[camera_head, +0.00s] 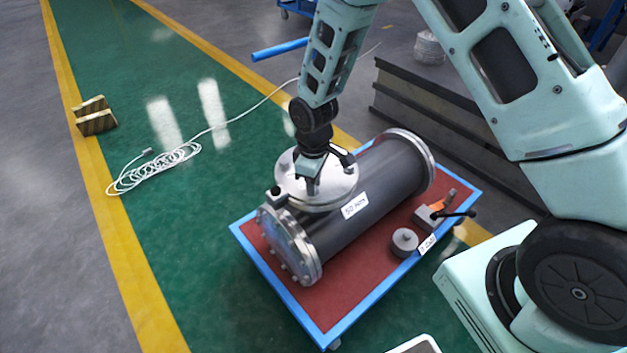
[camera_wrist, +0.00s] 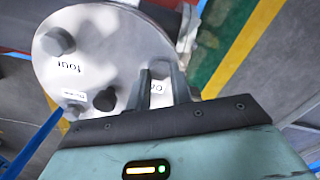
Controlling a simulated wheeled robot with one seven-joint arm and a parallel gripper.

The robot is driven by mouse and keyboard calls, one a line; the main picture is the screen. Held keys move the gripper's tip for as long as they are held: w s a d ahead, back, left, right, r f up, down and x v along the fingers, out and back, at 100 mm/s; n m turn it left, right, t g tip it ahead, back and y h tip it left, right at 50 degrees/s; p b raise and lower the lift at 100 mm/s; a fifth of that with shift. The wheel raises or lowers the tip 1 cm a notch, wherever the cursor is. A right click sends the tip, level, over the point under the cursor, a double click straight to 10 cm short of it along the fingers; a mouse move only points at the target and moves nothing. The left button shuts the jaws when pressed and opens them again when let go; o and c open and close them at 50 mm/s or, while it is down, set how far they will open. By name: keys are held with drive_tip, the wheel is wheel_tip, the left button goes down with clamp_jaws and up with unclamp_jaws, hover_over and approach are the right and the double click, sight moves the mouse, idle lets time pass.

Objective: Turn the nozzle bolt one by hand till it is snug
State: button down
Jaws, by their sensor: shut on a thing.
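The round metal nozzle cover (camera_head: 335,190) sits on top of the dark grey flanged shell (camera_head: 375,190). My gripper (camera_head: 312,184) points down onto the cover. In the wrist view my two fingers (camera_wrist: 161,80) are close together over the cover plate (camera_wrist: 100,40), near its edge. They are shut on a bolt that they mostly hide, and the label beside it is partly covered. One other bolt head (camera_wrist: 58,41) stands by a label that seems to read "four". Another dark bolt head (camera_wrist: 104,100) stands near a small white label. How far the held bolt is seated cannot be seen.
The shell lies on a red-topped cart with a blue rim (camera_head: 290,305). A round grey part (camera_head: 405,241) and an orange-and-black tool (camera_head: 440,209) lie on its right side.

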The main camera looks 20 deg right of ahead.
drive_tip(key=shift+w+r, duration=0.1)
drive_tip(key=shift+r, duration=0.05)
drive_tip(key=c, duration=1.2)
unclamp_jaws()
drive_tip(key=shift+c, duration=0.2)
wheel_tip(320, 180, up, 17)
drive_tip(key=p, duration=0.1)
drive_tip(key=shift+r+p, duration=0.2)
drive_tip(key=shift+p, duration=0.1)
drive_tip(key=s+a+r+p, duration=0.2)
drive_tip(key=s+r, duration=0.3)
drive_tip(key=s, duration=0.4)
drive_tip(key=s+a+r+m+p, duration=0.1)
drive_tip(key=s+r+p, duration=0.3)
drive_tip(key=s, duration=0.5)
drive_tip(key=s+a+r+m+p, duration=0.1)
drive_tip(key=s+a+r+p, duration=0.2)
drive_tip(key=s+r, duration=0.4)
drive_tip(key=shift+s+a+y, duration=0.2)
drive_tip(key=shift+s+y, duration=0.1)
drive_tip(key=shift+s, duration=0.7)
